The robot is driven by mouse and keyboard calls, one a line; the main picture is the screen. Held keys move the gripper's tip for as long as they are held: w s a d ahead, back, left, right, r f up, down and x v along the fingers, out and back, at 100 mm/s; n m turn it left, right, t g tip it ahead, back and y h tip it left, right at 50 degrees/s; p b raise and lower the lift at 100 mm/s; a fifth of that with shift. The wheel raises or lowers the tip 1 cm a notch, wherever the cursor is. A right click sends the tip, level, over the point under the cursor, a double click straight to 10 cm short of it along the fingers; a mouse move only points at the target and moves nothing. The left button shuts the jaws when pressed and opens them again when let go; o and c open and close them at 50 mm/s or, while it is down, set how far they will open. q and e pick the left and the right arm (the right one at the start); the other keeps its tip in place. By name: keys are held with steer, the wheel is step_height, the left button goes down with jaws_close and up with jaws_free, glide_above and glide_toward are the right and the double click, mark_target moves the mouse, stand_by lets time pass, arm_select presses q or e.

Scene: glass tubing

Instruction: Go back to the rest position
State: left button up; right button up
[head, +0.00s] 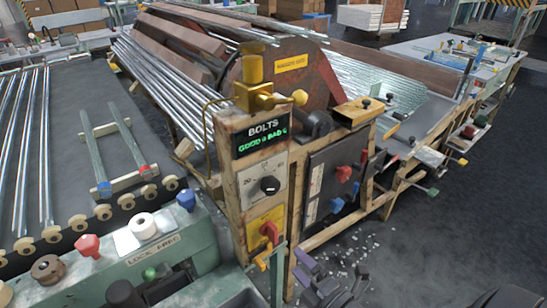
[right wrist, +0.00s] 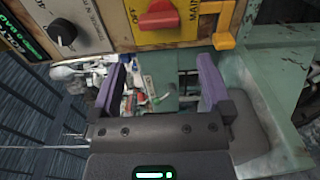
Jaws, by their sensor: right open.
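My right gripper (head: 312,272) is low in the head view, in front of the lower part of the wooden control post. In the right wrist view its two purple fingers (right wrist: 160,78) are spread apart with nothing held between them. The control post bears a "BOLTS" display (head: 263,136), a black dial (head: 270,185) and a red handle (head: 269,231) on a yellow plate. In the right wrist view the dial (right wrist: 63,19) and red handle (right wrist: 160,16) are just beyond the fingers, apart from them. My left gripper cannot be made out.
A green-grey console (head: 190,240) with coloured knobs stands at the left. Glass tubes (head: 150,85) lie on the racks behind the post. A dark panel with levers (head: 343,173) is right of the post. Open floor (head: 460,230) lies at the right, with scattered fragments (head: 350,258) near the gripper.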

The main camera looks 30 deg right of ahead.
steer(key=s+a+f+m+g, duration=0.1)
steer(key=s+f+m+g, duration=0.2)
steer(key=f, duration=0.3)
steer(key=s+a+f+m+g+h, duration=0.1)
steer(key=s+f+m+g, duration=0.15)
steer(key=f, duration=0.25)
steer(key=s+a+f+m+g, duration=0.1)
steer(key=s+f+m+g, duration=0.15)
steer(key=f, duration=0.35)
steer(key=s+a+f+m+g, duration=0.1)
steer(key=s+f+m+g, duration=0.3)
steer(key=s, duration=0.7)
steer(key=s+a+f+m+g, duration=0.1)
steer(key=s+f+m+g, duration=0.3)
steer(key=s, duration=0.7)
step_height(320, 180, down, 2)
steer(key=shift+s+a+f+g+h, duration=0.1)
steer(key=shift+s+a+g+h, duration=0.2)
steer(key=shift+g, duration=0.7)
steer(key=shift+s+d, duration=0.1)
